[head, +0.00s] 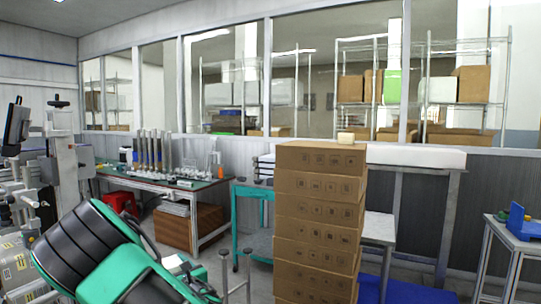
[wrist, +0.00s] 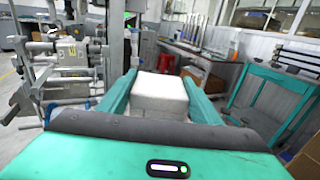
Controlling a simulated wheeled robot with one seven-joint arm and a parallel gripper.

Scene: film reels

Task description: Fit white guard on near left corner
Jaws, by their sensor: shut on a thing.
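My gripper (wrist: 160,84) is shut on a white block-like guard (wrist: 160,95), with one teal finger along each side of it in the wrist view. In the head view my green and black arm fills the lower left, and the held guard is hard to make out there. A tall stack of brown cartons (head: 315,215) stands right of my arm, apart from it. A small cream block (head: 345,138) sits on top of the stack, toward its back right. The stack's near left top corner looks bare.
A teal cart (head: 252,192) stands behind the stack at its left and also shows in the wrist view (wrist: 262,85). A workbench (head: 165,180) with a red bin (head: 122,201) is farther back. Metal machinery (wrist: 68,75) is at left. A small table (head: 515,240) stands at right.

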